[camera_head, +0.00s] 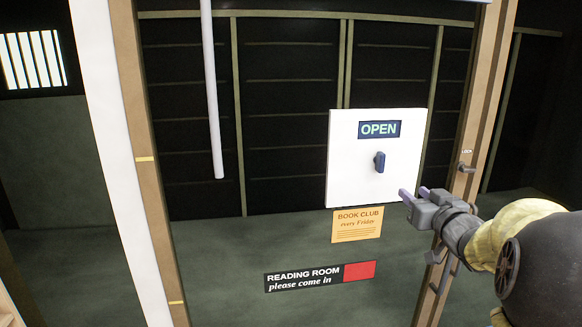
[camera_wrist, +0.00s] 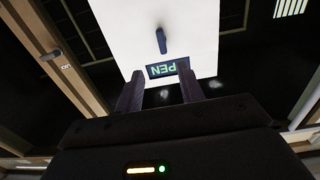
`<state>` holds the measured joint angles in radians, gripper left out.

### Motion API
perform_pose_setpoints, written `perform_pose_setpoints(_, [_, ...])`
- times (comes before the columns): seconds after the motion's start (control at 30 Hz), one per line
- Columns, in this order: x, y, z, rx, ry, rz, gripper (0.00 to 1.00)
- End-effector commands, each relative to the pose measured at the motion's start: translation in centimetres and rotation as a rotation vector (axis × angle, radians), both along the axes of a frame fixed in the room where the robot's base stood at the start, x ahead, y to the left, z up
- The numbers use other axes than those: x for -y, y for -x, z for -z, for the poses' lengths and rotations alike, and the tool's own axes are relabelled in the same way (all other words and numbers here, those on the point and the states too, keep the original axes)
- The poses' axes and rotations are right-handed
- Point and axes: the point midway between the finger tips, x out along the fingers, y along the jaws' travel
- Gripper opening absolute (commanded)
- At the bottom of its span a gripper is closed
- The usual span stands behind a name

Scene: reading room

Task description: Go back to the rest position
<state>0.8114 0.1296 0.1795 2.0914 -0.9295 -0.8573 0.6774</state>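My gripper (camera_head: 414,192) is at the right in the head view, just beside the lower right corner of a white panel (camera_head: 350,170). Its two fingers stand apart with nothing between them, as the wrist view (camera_wrist: 160,92) also shows. The panel carries a dark OPEN label (camera_head: 379,129) and a dark blue knob (camera_head: 379,162). In the wrist view the panel (camera_wrist: 195,30), the knob (camera_wrist: 161,40) and part of the label (camera_wrist: 168,69) lie beyond the fingertips. The gripper appears clear of the knob.
A glass door with a wooden frame (camera_head: 150,200) fills the middle. Below the panel are an orange book club notice (camera_head: 357,225) and a READING ROOM sign (camera_head: 303,278) with a red patch (camera_head: 360,271). A lock fitting (camera_head: 467,168) sits on the right post. A white bar (camera_head: 212,100) hangs at upper left.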

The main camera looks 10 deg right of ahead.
Motion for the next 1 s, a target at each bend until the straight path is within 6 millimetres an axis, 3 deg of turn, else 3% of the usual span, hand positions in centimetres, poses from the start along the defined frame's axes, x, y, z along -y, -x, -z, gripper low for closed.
perform_pose_setpoints(0.17, [-2.4,-0.5,4.1,-0.129,-0.009,0.071,0.38])
perform_pose_setpoints(0.37, [-7.2,1.7,12.5,-0.437,-0.015,0.159,0.38])
perform_pose_setpoints(0.57, [-13.3,7.8,20.9,-0.811,-0.003,0.153,0.38])
perform_pose_setpoints(0.7, [-17.4,13.7,25.3,-1.068,0.007,0.101,0.38])
perform_pose_setpoints(0.83, [-20.2,18.3,27.5,-1.244,0.014,0.042,0.38])
perform_pose_setpoints(1.0, [-21.2,20.5,28.3,-1.324,0.015,0.013,0.38])
